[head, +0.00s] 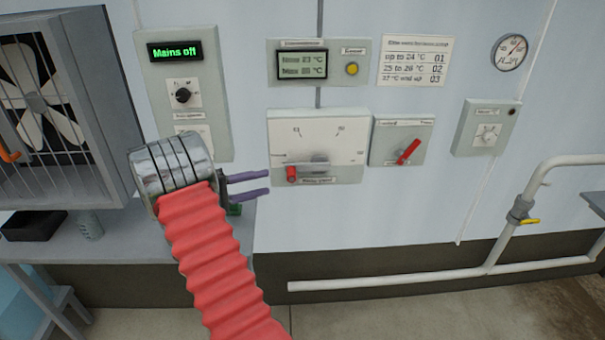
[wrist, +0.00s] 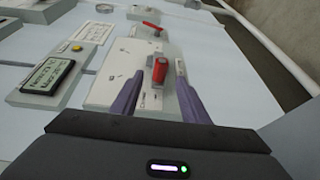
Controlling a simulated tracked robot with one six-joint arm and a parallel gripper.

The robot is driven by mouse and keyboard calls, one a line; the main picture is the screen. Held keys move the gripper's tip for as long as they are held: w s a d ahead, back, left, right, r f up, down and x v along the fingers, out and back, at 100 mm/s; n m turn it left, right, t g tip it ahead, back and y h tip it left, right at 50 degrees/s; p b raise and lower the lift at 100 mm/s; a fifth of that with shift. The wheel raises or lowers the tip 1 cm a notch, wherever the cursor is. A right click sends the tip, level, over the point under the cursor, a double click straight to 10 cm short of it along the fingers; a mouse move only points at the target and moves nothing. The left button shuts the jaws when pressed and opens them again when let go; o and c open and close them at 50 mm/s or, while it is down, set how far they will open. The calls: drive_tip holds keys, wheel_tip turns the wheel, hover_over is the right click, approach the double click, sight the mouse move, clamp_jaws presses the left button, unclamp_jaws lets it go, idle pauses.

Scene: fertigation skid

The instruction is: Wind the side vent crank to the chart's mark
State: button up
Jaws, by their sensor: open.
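The side vent crank panel (head: 330,130) is a pale plate with a marked scale on the wall. Its crank has a red knob (head: 291,174) at the lower left of the plate and a grey arm reaching right. The knob also shows in the wrist view (wrist: 159,70), between my fingers as seen from there. The chart (head: 414,62) lists "up to 24 °C 01", "25 to 26 °C 02" and a third line with 03. The display (head: 302,65) seems to read "Now 23 °C" on top. My gripper (head: 268,182) is open and empty, its purple fingers pointing at the knob, just left of it.
A panel with a red lever (head: 408,152) is close right of the crank panel. A "Mains off" box (head: 180,90) and a caged fan (head: 45,100) are at left. A white pipe (head: 440,276) runs low along the wall. A round gauge (head: 510,52) hangs upper right.

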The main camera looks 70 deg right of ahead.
sight(308, 170)
drive_tip(key=shift+d+f+h, duration=0.3)
drive_tip(key=shift+d+f, duration=0.2)
drive_tip(key=shift+d, duration=0.3)
drive_tip(key=x, duration=1.3)
drive_tip(key=shift+s+d, duration=0.25)
drive_tip(key=shift+s, duration=0.1)
drive_tip(key=shift+c, duration=0.5)
clamp_jaws()
